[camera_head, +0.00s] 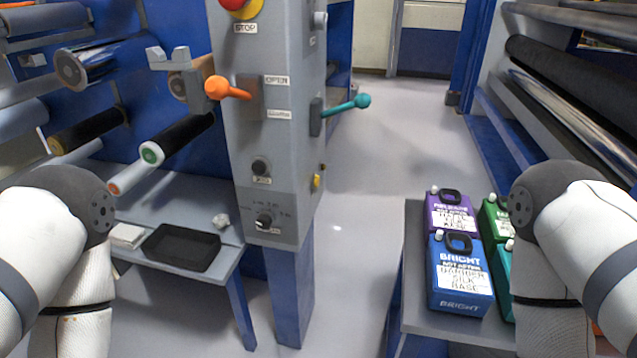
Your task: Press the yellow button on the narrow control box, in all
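The narrow grey control box (272,130) stands upright on a blue post left of the middle. A small yellow button (317,181) shows low on its right side face. The front carries a red stop button on a yellow base (241,7), an orange lever (228,88), a black button (261,167) and a black rotary knob (264,220). A teal-tipped lever (345,106) sticks out from the right side. Parts of my two white arms show at the left and right edges, apart from the box. Neither gripper is in view.
A grey table with a black tray (181,248) stands left of the box. A table (415,260) at right holds blue, purple and green containers (459,275). Rollers line both sides. The floor (375,190) between is clear.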

